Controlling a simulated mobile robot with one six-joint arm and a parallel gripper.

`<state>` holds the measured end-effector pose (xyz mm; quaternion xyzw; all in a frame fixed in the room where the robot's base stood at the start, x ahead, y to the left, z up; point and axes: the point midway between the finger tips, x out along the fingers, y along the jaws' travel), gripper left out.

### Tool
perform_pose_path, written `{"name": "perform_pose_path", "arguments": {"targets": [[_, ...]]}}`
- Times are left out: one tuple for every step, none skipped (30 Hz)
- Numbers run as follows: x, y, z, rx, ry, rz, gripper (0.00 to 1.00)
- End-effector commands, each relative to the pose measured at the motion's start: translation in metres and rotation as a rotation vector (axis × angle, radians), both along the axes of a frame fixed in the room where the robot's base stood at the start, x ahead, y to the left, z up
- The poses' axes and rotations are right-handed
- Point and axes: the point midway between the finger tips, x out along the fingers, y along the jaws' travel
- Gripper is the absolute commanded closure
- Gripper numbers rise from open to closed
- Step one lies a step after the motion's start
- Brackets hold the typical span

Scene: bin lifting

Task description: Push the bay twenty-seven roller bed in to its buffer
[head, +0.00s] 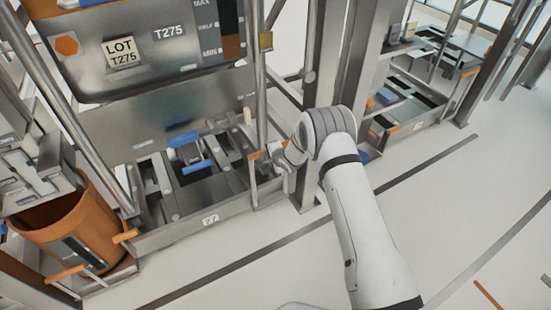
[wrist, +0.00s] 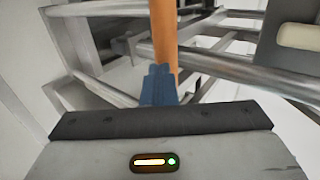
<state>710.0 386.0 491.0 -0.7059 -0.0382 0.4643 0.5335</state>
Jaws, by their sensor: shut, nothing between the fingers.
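The bay twenty-seven roller bed (head: 160,237) is a low grey metal frame with a "27" plate on its front rail. Dark channels and a blue-ended cradle (head: 190,155) show inside it. Orange grips stand at its front corners, one at left (head: 125,236) and one at right (head: 257,154). My gripper (head: 268,160) is at the right grip. In the wrist view its blue-grey fingers (wrist: 158,85) are shut, with the orange bar (wrist: 164,38) just beyond their tips. I cannot tell whether they touch. The buffer is not clearly visible.
A steel bin labelled LOT T275 (head: 150,60) hangs above the bed. An orange tub (head: 85,235) stands at left. A thick upright post (head: 325,70) is close behind my arm. Another bay (head: 405,100) lies at right. The pale floor in front is open.

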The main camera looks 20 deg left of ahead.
Motion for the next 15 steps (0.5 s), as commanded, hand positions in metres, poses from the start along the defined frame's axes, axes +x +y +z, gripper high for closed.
{"name": "perform_pose_path", "arguments": {"targets": [[-0.002,-0.003,0.007,0.002,-0.002,0.001,1.0],[-0.005,-0.007,0.008,0.0,0.0,0.0,1.0],[-0.009,-0.013,0.01,-0.001,0.003,-0.002,1.0],[-0.013,-0.018,0.011,-0.003,0.006,-0.003,1.0],[-0.017,-0.022,0.012,-0.004,0.008,-0.003,1.0],[-0.022,-0.029,0.014,-0.006,0.01,-0.003,1.0],[-0.025,-0.032,0.018,-0.005,0.007,-0.003,1.0],[-0.03,-0.036,0.023,-0.005,0.009,-0.005,1.0],[-0.035,-0.042,0.028,-0.005,0.009,-0.005,1.0],[-0.039,-0.046,0.032,-0.006,0.009,-0.005,1.0],[-0.043,-0.05,0.036,-0.007,0.01,-0.005,1.0],[-0.048,-0.054,0.041,-0.006,0.01,-0.005,1.0],[-0.053,-0.058,0.045,-0.007,0.01,-0.004,1.0],[-0.056,-0.061,0.048,-0.007,0.01,-0.004,1.0],[-0.06,-0.065,0.052,-0.008,0.011,-0.004,1.0]]}}
